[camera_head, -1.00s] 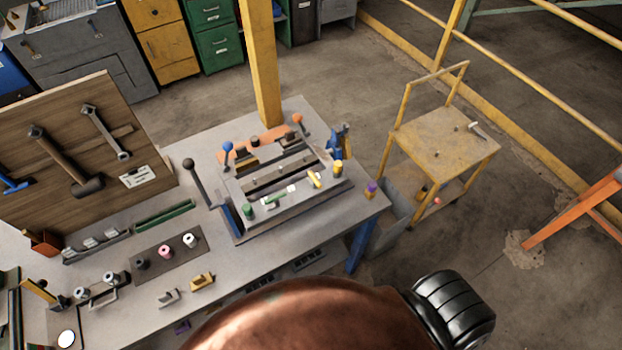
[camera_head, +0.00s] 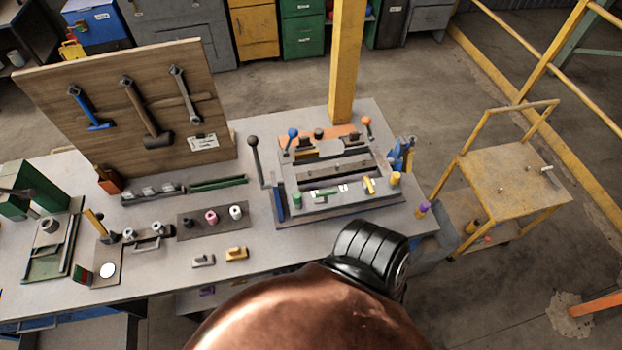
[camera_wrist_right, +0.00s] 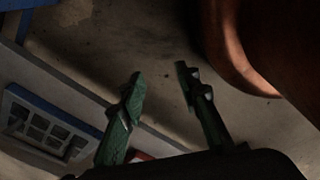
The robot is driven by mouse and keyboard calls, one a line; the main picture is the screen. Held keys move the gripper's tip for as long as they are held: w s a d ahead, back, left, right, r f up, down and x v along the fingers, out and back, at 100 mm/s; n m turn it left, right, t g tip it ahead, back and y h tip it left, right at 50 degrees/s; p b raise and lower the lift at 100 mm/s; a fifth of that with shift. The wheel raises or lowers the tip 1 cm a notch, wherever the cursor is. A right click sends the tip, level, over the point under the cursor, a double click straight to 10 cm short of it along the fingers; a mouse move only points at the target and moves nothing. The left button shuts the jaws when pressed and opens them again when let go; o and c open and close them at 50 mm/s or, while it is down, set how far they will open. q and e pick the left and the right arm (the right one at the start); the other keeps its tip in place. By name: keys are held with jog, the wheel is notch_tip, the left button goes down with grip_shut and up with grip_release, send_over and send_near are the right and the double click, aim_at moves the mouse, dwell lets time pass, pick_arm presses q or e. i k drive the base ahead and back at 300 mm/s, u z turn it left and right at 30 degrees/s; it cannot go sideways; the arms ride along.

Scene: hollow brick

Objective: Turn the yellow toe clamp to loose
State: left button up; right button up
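The grey fixture (camera_head: 300,212) stands on the right part of the workbench. On its front bar lies a small yellow clamp piece (camera_head: 369,186), set at a slant, which looks like the yellow toe clamp. A green piece (camera_head: 326,192) lies to its left on the same bar. A yellow knob (camera_head: 395,179) stands at the right end. My right gripper (camera_wrist_right: 160,88) shows in the right wrist view, fingers apart with only floor between them. It is away from the fixture, beside the bench's side. My left gripper is in neither view.
A loose yellow block (camera_head: 236,254) and a grey block (camera_head: 203,261) lie at the bench's front. A tool board (camera_head: 60,130) stands at the back left. Levers with blue (camera_head: 293,132) and orange (camera_head: 366,120) knobs rise behind the fixture. A yellow cart (camera_head: 510,178) stands right.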

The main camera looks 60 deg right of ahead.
aim_at(368, 189)
jog(key=u, duration=0.5)
jog(key=k, duration=1.25)
jog(key=z, duration=1.55)
jog(key=i, duration=0.5)
jog(key=z, duration=0.05)
